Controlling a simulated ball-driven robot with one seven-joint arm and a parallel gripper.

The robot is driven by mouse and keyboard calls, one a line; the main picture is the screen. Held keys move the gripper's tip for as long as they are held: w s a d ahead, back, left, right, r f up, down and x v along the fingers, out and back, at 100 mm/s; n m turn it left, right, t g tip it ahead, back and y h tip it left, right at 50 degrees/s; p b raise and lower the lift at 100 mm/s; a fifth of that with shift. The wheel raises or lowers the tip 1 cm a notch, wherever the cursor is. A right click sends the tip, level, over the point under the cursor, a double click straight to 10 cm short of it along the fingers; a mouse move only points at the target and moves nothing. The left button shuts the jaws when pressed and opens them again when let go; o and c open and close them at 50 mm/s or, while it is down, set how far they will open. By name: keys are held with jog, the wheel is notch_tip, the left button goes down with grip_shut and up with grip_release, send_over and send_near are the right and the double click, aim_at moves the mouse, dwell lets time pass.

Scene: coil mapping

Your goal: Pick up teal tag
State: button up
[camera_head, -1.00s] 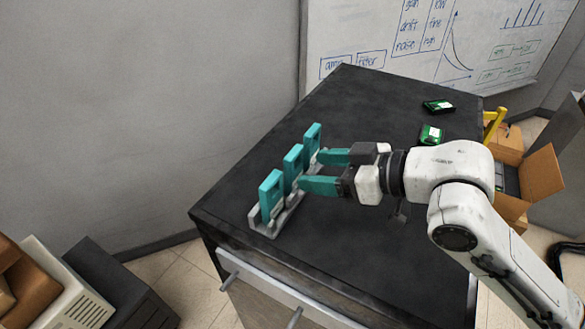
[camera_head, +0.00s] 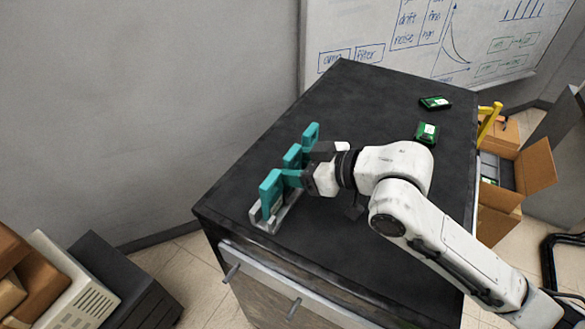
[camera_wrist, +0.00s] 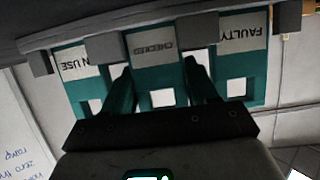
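Three teal tags stand upright in a row in a grey rack (camera_head: 256,221) at the left of the black tabletop: a near one (camera_head: 270,194), a middle one (camera_head: 292,156) and a far one (camera_head: 311,134). In the wrist view they appear upside down, with labels reading IN USE (camera_wrist: 70,62), CHECKED (camera_wrist: 142,52) and FAULTY (camera_wrist: 255,55). Each has a square hole. My gripper (camera_head: 298,167) is at the middle tag. In the wrist view its teal fingers (camera_wrist: 160,78) are apart, one along each side of the CHECKED tag. I cannot tell whether they touch it.
Two small green-and-black items, one farther (camera_head: 435,102) and one nearer (camera_head: 427,133), lie at the tabletop's back right. An open cardboard box (camera_head: 537,165) stands beyond its right edge. The neighbouring tags stand close to my fingers. The table's (camera_head: 330,240) front is clear.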

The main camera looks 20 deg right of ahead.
jog(key=c, duration=0.5)
jog(key=shift+r, duration=0.15)
